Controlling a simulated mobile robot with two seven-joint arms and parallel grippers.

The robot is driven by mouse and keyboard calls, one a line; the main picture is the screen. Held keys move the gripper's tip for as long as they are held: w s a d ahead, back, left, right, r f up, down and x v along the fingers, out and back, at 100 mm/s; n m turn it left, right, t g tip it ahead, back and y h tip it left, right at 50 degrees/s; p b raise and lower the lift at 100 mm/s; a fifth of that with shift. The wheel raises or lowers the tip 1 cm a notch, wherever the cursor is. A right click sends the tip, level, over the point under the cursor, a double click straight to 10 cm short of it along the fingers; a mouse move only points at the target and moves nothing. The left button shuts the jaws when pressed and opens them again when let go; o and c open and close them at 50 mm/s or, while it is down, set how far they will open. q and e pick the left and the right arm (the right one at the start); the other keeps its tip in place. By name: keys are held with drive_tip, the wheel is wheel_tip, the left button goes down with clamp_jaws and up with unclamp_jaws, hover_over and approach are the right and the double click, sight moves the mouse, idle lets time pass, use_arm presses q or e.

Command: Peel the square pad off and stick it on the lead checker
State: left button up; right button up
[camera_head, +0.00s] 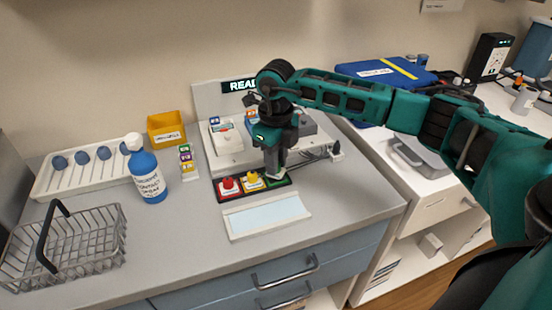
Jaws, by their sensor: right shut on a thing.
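The lead checker appears to be the pale device (228,140) at the back of the counter, with a lit sign (241,86) reading "READ…" above it. A dark strip (214,190) in front has red, yellow and green sections. A red piece (228,185) and a yellow piece (251,180) stand on it. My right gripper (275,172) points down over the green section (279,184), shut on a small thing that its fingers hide. A white tray with a pale blue panel (266,216) lies in front. I cannot pick out the square pad for certain. My left gripper is not in view.
A white rack (73,184) holds several blue items. A blue case (386,73) lies behind my right arm.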

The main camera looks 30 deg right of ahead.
drive_tip(key=shift+f+b, duration=0.5)
drive_tip(key=shift+f, duration=0.15)
idle(0.9)
drive_tip(key=o, duration=0.5)
drive_tip(key=shift+r, duration=0.1)
drive_tip(key=shift+r+p, duration=1.5)
drive_tip(key=shift+r, duration=0.45)
drive_tip(key=o, duration=0.6)
drive_tip(key=shift+c, duration=0.2)
drive_tip(key=shift+r, duration=0.1)
